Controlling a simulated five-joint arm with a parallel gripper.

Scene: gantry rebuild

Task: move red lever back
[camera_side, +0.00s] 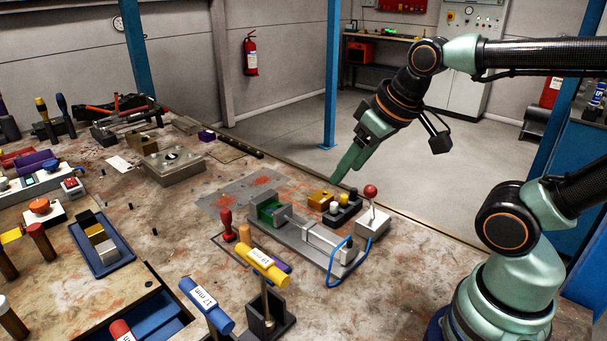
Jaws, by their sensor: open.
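A lever with a red ball knob (371,191) stands up from a small light box (372,221) right of the middle of the table. Its thin stem is close to upright. My gripper (345,172) is open and empty, with green fingers pointing down and left. In the picture it is above and left of the red knob and does not appear to touch it. A second red upright handle (226,222) stands farther left, beside a grey fixture (285,232).
A block with several coloured knobs (343,209) stands just left of the lever box. A blue hose (334,270) loops in front of it. A yellow-handled tool (264,265) stands nearer the camera. The table's back edge (420,219) runs behind the lever.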

